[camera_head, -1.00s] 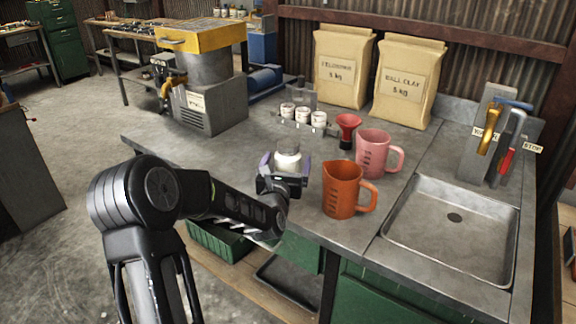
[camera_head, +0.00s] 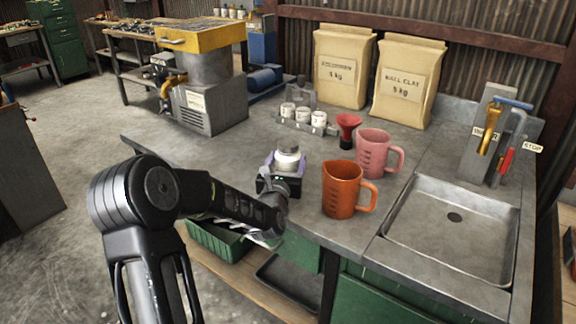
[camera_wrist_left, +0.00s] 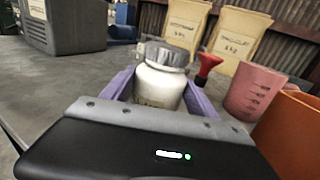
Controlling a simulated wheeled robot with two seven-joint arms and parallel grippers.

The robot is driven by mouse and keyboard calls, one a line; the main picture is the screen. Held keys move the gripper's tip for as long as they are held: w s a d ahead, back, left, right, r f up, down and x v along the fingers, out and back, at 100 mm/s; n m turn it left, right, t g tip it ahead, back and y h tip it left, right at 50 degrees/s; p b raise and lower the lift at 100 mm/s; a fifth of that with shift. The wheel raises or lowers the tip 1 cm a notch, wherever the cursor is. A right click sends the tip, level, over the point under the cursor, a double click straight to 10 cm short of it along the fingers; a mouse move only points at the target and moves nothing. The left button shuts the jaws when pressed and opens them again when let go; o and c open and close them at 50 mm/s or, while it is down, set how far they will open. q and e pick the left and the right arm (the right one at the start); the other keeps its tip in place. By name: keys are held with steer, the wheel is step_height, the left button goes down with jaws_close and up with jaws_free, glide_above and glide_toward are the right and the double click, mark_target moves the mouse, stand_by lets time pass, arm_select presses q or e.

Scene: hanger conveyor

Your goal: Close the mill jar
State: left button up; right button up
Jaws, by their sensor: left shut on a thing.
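The mill jar (camera_head: 288,163) is a white, rounded jar standing near the front edge of the grey bench. A grey lid (camera_head: 289,144) is on top of its neck; whether it is fully seated cannot be told. In the left wrist view the jar (camera_wrist_left: 158,86) is upright and the lid (camera_wrist_left: 167,55) sits over its mouth. My left gripper (camera_head: 285,168) comes from the front with its purple fingers on both sides of the jar body, shut on it. In the wrist view the gripper (camera_wrist_left: 160,98) hides the jar's base. My right gripper is not in view.
An orange jug (camera_head: 342,190) and a pink jug (camera_head: 373,155) stand close to the right. A red funnel (camera_head: 347,130) and a rack (camera_head: 300,127) of small white pots are behind. A sink (camera_head: 455,230) lies right. The bench left of the jar is clear.

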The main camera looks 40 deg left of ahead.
mark_target(287, 145)
arm_select(q)
jaws_close()
steer(key=shift+r, duration=0.15)
steer(key=shift+r, duration=0.1)
step_height(287, 145, up, 10)
steer(key=shift+f, duration=0.1)
stand_by(0.5)
stand_by(0.8)
